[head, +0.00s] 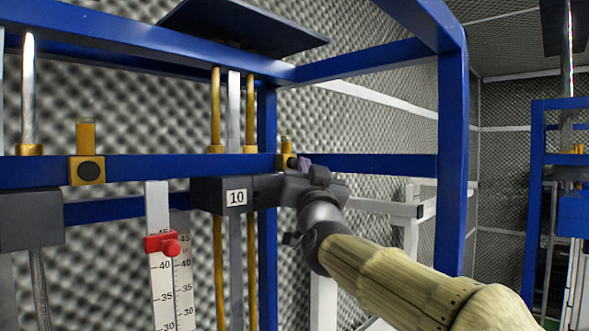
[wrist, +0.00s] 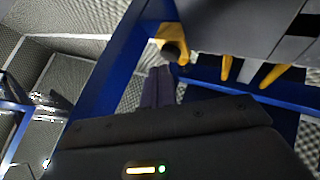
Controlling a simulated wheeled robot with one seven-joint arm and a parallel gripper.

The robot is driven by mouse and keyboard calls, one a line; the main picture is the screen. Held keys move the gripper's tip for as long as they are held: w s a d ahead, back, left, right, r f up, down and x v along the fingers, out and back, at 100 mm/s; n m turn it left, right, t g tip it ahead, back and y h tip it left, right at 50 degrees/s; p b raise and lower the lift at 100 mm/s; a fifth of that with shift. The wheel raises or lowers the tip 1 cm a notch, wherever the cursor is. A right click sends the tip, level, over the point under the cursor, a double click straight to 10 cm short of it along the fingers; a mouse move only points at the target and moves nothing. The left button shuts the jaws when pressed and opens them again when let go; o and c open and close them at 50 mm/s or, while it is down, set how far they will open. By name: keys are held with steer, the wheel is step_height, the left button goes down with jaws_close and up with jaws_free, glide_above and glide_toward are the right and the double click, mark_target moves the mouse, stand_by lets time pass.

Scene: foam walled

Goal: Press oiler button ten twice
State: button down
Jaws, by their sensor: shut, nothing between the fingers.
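The oiler by the block labelled 10 (head: 236,197) is a small yellow-brass fitting (head: 286,146) on the blue rail. My gripper partly hides it in the head view. In the wrist view the oiler (wrist: 165,33) shows its round dark button (wrist: 173,51). My gripper (head: 303,163) is shut and empty, its purple fingers close beside the oiler. In the wrist view the fingertips (wrist: 159,70) are just below and left of the button. I cannot tell whether they touch it.
Another yellow oiler with a dark button (head: 90,170) sits further left on the blue rail. A blue post (head: 452,150) stands right of my gripper. Foam walls surround the place.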

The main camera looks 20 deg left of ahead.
steer(key=shift+d, duration=0.2)
steer(key=d+b, duration=0.1)
steer(key=s+d+b, duration=0.1)
steer(key=d+b, duration=0.1)
steer(key=s+d+b, duration=0.1)
steer(key=shift+d, duration=0.25)
stand_by(0.4)
steer(key=shift+w, duration=0.15)
steer(key=shift+s, duration=0.2)
steer(key=shift+a, duration=0.1)
